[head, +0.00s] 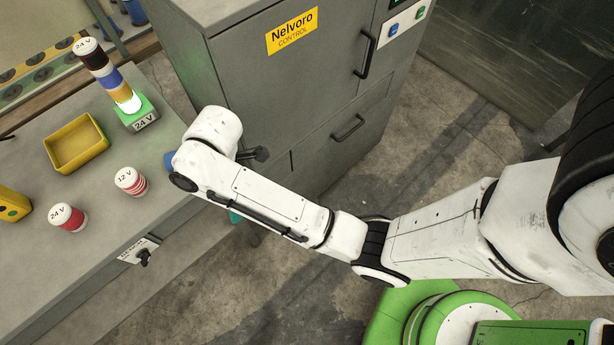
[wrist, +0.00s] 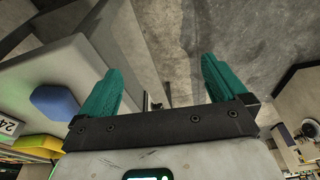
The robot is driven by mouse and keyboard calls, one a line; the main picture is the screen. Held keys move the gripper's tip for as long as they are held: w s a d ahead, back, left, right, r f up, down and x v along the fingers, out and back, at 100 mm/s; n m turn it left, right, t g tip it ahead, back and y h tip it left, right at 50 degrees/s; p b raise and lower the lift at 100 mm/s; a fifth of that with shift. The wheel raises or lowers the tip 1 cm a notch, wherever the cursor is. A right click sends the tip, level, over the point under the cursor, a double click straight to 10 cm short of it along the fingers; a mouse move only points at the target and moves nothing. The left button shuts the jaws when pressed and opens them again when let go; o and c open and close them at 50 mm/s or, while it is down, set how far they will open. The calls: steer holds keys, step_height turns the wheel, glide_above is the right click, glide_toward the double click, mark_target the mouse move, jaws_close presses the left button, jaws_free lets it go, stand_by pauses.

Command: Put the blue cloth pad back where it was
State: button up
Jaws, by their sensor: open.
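A flat blue piece (wrist: 55,103), which looks like the blue cloth pad, lies on the pale bench top at the left of the wrist view. In the head view only a small blue edge of it (head: 169,159) shows beside my arm's wrist, which hides the rest. My gripper (wrist: 163,68) has two teal fingers spread wide with nothing between them. It is beside the pad, past the bench's edge, with floor behind the fingers. In the head view my arm mostly hides the gripper; a bit of teal (head: 235,215) shows below the arm.
The grey bench (head: 100,215) holds a yellow tray (head: 77,144), a stacked signal tower (head: 108,75), a 12 V lamp (head: 131,181) and a red-striped 24 V lamp (head: 67,217). A grey control cabinet (head: 235,75) with black handles stands close behind my arm.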

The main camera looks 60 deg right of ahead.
steer(key=s+d+m+h, duration=0.1)
steer(key=s+d+m, duration=0.4)
steer(key=s, duration=0.5)
steer(key=s+d+f+m+h, duration=0.1)
steer(key=s+d+m, duration=0.4)
steer(key=s+m, duration=0.4)
steer(key=s, duration=0.2)
steer(key=shift+s+d+f, duration=0.3)
steer(key=shift+c, duration=0.4)
